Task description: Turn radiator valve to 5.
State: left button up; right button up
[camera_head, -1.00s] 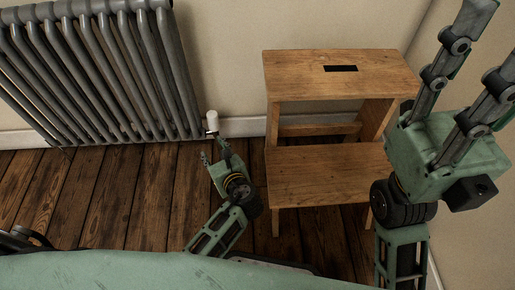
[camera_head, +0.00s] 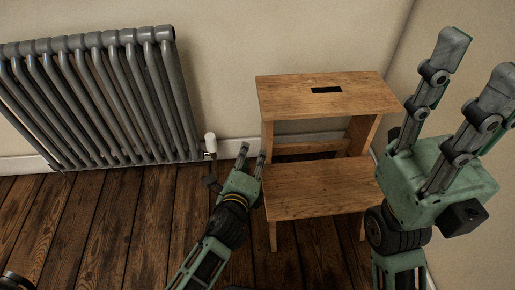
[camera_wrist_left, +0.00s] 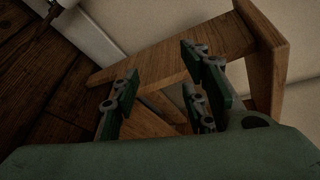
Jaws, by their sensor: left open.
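The white radiator valve (camera_head: 210,142) stands at the lower right end of the grey radiator (camera_head: 95,95), close to the wall. Its numbers are too small to read. My left gripper (camera_head: 253,158) is open and empty, to the right of the valve and apart from it, beside the wooden step stool. In the left wrist view the open fingers (camera_wrist_left: 158,95) show in front of the stool, with nothing between them.
The wooden step stool (camera_head: 318,190) stands against the wall, close on the right of my left gripper; it also fills much of the left wrist view (camera_wrist_left: 160,60). A white skirting board (camera_head: 20,164) runs along the wall.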

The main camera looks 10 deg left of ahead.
pick_arm(q)
notch_tip(320, 180, up, 6)
jog(key=d+n+t+h, duration=0.1)
jog(key=d+h, duration=0.1)
jog(key=shift+s+d+t+h+p, duration=0.2)
jog(key=shift+d+t+h+p, duration=0.1)
jog(key=shift+d+h, duration=0.1)
jog(key=shift+o, duration=0.6)
jog(key=shift+f+n, duration=0.1)
jog(key=shift+n, duration=0.2)
